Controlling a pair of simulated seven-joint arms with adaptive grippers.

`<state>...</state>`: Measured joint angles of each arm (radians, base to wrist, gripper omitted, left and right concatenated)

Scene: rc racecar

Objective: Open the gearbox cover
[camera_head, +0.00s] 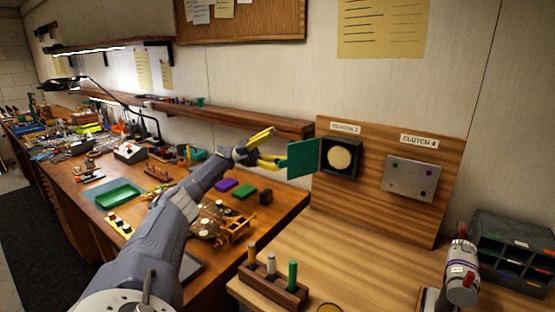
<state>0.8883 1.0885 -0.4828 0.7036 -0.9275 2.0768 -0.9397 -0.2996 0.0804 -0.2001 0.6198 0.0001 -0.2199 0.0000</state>
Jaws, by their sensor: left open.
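The gearbox (341,158) is a dark square housing with a round cream disc inside, on the upright wooden panel under a label that is hard to read. Its teal cover (303,158) stands swung open to the left of the housing, leaving the disc in plain view. My left gripper (279,147) has yellow fingers spread apart and empty. It is just left of the cover, with its lower finger close to the cover's left edge; I cannot tell whether they touch.
A metal plate labelled clutch 4 (410,178) is on the panel at the right. A cluttered workbench (78,205) extends left, below a shelf (230,118).

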